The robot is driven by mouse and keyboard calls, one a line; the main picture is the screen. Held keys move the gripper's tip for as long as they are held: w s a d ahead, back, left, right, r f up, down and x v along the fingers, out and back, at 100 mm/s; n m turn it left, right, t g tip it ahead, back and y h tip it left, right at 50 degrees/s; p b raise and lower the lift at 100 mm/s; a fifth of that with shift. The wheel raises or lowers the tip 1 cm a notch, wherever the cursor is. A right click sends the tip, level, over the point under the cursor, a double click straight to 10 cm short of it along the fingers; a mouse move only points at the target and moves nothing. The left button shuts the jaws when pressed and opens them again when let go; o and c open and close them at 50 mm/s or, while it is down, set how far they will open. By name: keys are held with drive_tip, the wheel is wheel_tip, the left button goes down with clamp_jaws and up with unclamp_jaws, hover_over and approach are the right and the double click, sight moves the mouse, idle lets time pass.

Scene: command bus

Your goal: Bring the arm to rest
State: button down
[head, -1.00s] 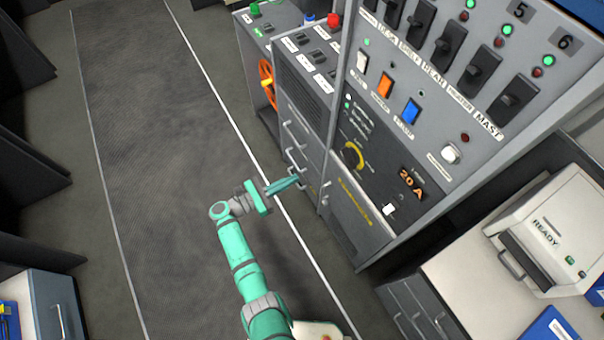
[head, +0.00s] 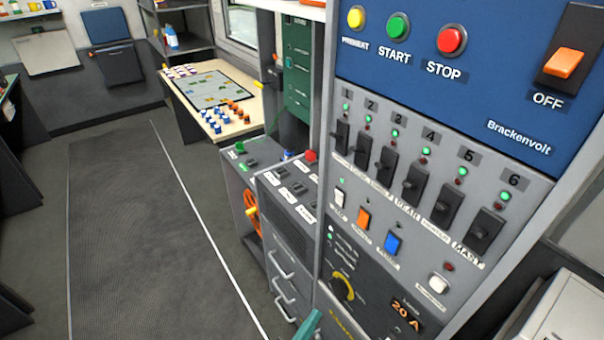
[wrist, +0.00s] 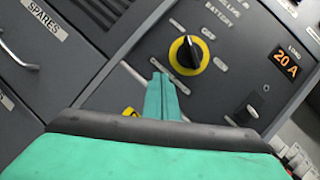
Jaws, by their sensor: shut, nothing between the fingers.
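My gripper (wrist: 162,98) is green, and in the wrist view its two fingers are closed together with nothing between them. It points toward the dark lower panel, with the yellow-ringed black rotary knob (wrist: 186,54) just beyond and to the right of the fingertips. The fingers look apart from the knob, though the exact gap cannot be told. In the head view only a green tip of my gripper (head: 309,325) shows at the bottom edge. The rest of the arm is out of that view. The knob also shows in the head view (head: 343,287).
The control cabinet (head: 440,130) rises on the right, with breaker switches and a 20 A display (head: 406,317). A map table (head: 237,131) stands behind. The floor (head: 140,240) at left is clear.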

drive_tip(key=s+a+r+m+y, duration=0.1)
drive_tip(key=s+r+m+y, duration=0.3)
drive_tip(key=s+m, duration=0.6)
drive_tip(key=s+a+r+m+g+y, duration=0.1)
drive_tip(key=s+r+m+y, duration=0.3)
drive_tip(key=s+m, duration=0.6)
drive_tip(key=s+a+r+m+y, duration=0.1)
drive_tip(key=s+r+m+y, duration=0.4)
drive_tip(key=s+m, duration=0.6)
drive_tip(key=shift+r+m+g, duration=0.4)
drive_tip(key=shift+r+m, duration=0.1)
drive_tip(key=shift+m, duration=1.9)
